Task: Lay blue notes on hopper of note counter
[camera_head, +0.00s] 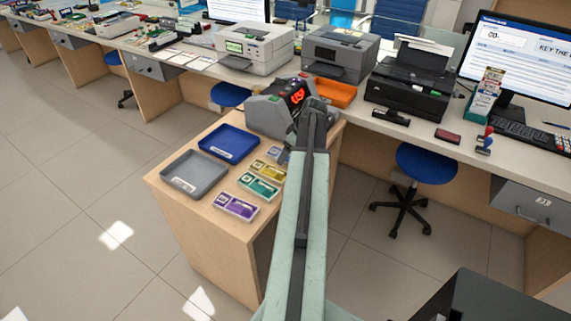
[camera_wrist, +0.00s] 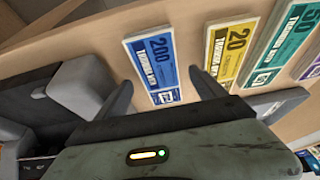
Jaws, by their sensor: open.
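The blue notes (camera_wrist: 152,68) lie flat on the wooden stand as a bundle printed 200. In the head view only a small part of the blue notes (camera_head: 274,153) shows beside my arm. My gripper (camera_wrist: 160,77) is open and empty, with one finger on either side of the blue notes in the wrist view. I cannot tell how far above them the fingertips are. The grey note counter (camera_head: 263,113) with a red lit display stands at the back of the stand. My arm hides part of it, and its hopper is not clear to see.
Yellow notes (camera_head: 268,170), green notes (camera_head: 258,187) and purple notes (camera_head: 236,207) lie in a row nearby. A blue tray (camera_head: 229,157) and a grey tray (camera_head: 173,185) are to the left. Printers and an orange tray (camera_head: 335,93) stand on the counter behind.

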